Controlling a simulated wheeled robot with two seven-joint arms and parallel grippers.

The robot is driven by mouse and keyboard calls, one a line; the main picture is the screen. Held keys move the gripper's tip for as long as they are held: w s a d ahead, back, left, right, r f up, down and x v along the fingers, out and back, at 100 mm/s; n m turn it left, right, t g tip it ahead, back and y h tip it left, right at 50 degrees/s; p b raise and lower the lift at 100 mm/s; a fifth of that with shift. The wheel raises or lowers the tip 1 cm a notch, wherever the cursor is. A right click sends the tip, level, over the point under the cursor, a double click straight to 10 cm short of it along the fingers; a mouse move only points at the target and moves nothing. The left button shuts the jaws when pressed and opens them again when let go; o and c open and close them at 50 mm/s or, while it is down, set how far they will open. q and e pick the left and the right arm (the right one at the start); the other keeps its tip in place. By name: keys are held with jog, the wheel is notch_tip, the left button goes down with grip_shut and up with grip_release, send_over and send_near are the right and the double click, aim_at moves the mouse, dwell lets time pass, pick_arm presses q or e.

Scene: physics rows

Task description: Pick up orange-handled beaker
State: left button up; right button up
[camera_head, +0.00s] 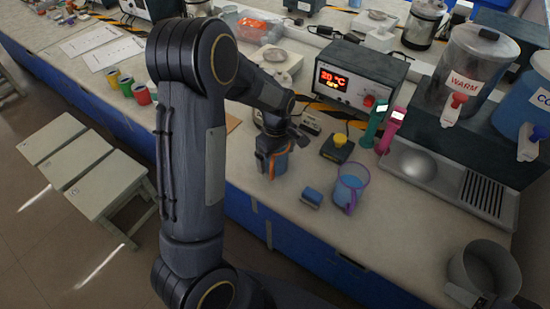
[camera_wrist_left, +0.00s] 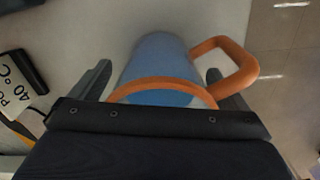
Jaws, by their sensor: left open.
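The orange-handled beaker (camera_head: 272,162) stands on the bench and holds blue liquid. In the wrist view the beaker (camera_wrist_left: 158,62) shows its orange rim and an orange handle (camera_wrist_left: 236,64) sticking out to the right. My left gripper (camera_head: 277,140) is right above and around it, pointing down. In the wrist view its two open fingers (camera_wrist_left: 155,88) lie on either side of the beaker, and the right finger is close under the handle. Whether either finger touches the beaker cannot be told. My right gripper is not in view.
A purple-handled beaker (camera_head: 347,190) and a small blue block (camera_head: 312,197) stand to the right on the bench (camera_head: 400,245). A label reading 40 °C (camera_wrist_left: 14,88) lies left.

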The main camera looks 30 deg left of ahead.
pick_arm(q)
jog(key=shift+c, duration=0.3)
jog(key=c, duration=1.2)
jog(key=shift+r, duration=0.1)
